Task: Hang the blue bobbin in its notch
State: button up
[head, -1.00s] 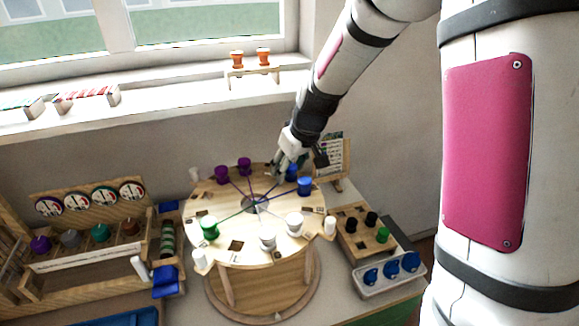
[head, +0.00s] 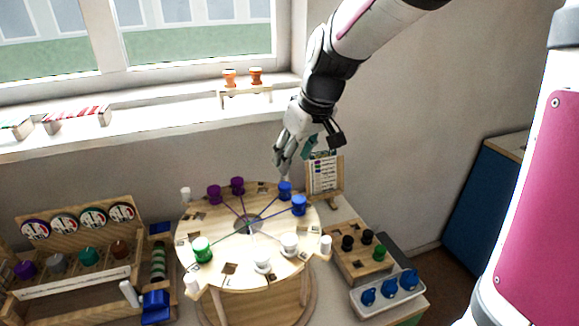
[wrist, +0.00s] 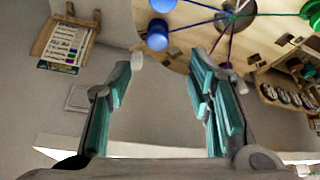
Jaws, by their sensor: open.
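Two blue bobbins stand next to each other at the back right rim of the round wooden board (head: 205,225): a rear one (head: 285,190) and a nearer one (head: 299,206). Blue threads run from them to the hub at the board's middle. My gripper (head: 284,163) is open and empty, above and behind the rear blue bobbin and apart from it. In the wrist view my gripper (wrist: 180,58) has its fingers spread, with one blue bobbin (wrist: 157,38) past the tips and another (wrist: 163,4) cut by the top edge. The bobbins' seating in their notches is too small to tell.
Purple (head: 237,185), green (head: 202,250) and white (head: 290,243) bobbins stand around the board. A pattern card (head: 325,174) stands behind at right. A block with black and green pegs (head: 348,243) and a tray of blue pieces (head: 388,290) are at right. Wall lies behind.

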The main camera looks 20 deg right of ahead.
jog(key=s+r+m, duration=0.2)
jog(key=s, duration=1)
jog(key=s+a+r+m+t+h, duration=0.1)
jog(key=s+r, duration=0.2)
jog(key=s, duration=0.9)
jog(key=shift+s+r+m, duration=0.15)
jog(key=shift+s+m, duration=0.1)
jog(key=shift+m, duration=0.15)
jog(key=shift+a, duration=0.15)
